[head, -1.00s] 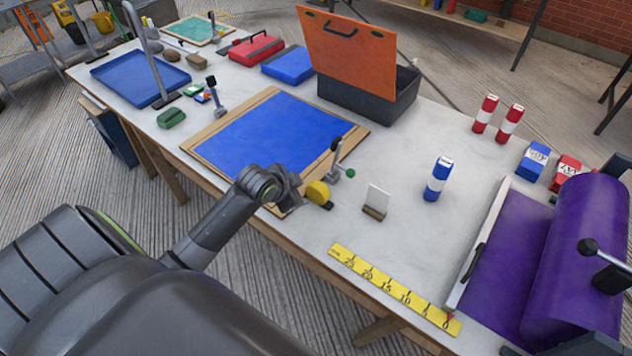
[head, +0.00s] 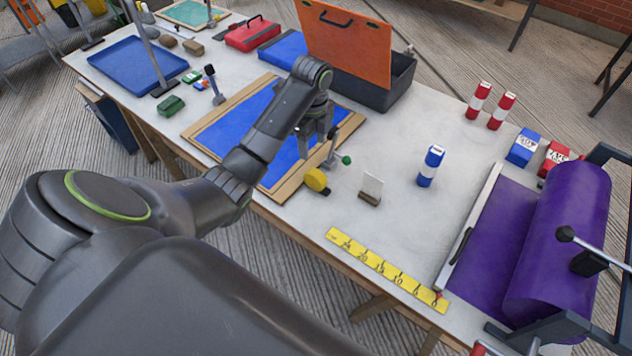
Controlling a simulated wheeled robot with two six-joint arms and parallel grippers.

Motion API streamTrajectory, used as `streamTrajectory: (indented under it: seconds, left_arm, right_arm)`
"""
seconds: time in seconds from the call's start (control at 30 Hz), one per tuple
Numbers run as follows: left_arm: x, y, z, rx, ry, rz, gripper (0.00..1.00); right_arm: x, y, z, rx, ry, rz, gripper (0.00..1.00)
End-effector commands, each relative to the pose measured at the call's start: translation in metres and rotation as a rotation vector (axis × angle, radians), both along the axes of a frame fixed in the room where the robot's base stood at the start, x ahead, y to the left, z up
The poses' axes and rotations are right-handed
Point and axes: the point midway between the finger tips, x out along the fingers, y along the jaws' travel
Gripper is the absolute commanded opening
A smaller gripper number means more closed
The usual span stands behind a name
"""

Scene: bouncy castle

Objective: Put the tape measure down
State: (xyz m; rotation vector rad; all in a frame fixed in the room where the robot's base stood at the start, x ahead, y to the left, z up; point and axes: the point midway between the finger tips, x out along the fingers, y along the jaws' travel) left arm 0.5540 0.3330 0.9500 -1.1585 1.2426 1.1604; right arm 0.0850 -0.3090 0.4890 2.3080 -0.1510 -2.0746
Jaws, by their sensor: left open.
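The tape measure (head: 316,179), a round yellow case with a dark part, rests on the table by the front corner of the wood-framed blue panel (head: 240,135). My left gripper (head: 318,150) points down above the right part of that panel, behind the tape measure and apart from it. It is open with nothing seen between its fingers. My right gripper does not show.
A lever clamp with a green knob (head: 346,160) stands close beside the tape measure. A small white card in a holder (head: 371,188), a blue-and-white can (head: 430,166) and a yellow ruler strip (head: 386,268) are to the right. The table between them is clear.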

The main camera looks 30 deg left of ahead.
Motion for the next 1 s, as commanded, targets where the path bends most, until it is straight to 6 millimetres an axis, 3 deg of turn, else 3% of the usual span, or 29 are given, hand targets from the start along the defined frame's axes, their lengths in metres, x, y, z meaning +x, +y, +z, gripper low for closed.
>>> streamTrajectory:
  seconds: [0.03, 0.2, 0.3, 0.4, 0.53, 0.77, 1.0]
  left_arm:
    - [0.0, 0.0, -0.013, 0.0, -0.001, 0.0, 0.53]
    - [0.0, 0.0, -0.032, 0.0, -0.001, 0.001, 0.53]
    - [-0.001, -0.001, -0.056, -0.001, 0.002, 0.001, 0.53]
    - [-0.001, -0.001, -0.069, -0.002, 0.003, 0.003, 0.53]
    - [0.0, -0.001, -0.087, -0.001, 0.0, 0.002, 0.53]
    - [0.001, -0.002, -0.102, -0.002, 0.0, 0.002, 0.53]
    - [0.004, -0.008, -0.133, -0.001, 0.001, 0.002, 0.53]
  right_arm:
    - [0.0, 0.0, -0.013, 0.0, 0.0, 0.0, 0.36]
    - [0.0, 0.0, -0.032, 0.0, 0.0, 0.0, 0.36]
    - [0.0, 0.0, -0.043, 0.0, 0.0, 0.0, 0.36]
    - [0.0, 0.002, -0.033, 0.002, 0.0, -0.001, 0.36]
    - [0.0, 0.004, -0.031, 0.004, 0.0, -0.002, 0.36]
    - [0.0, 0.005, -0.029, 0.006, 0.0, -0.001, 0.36]
    - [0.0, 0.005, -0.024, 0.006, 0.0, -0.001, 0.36]
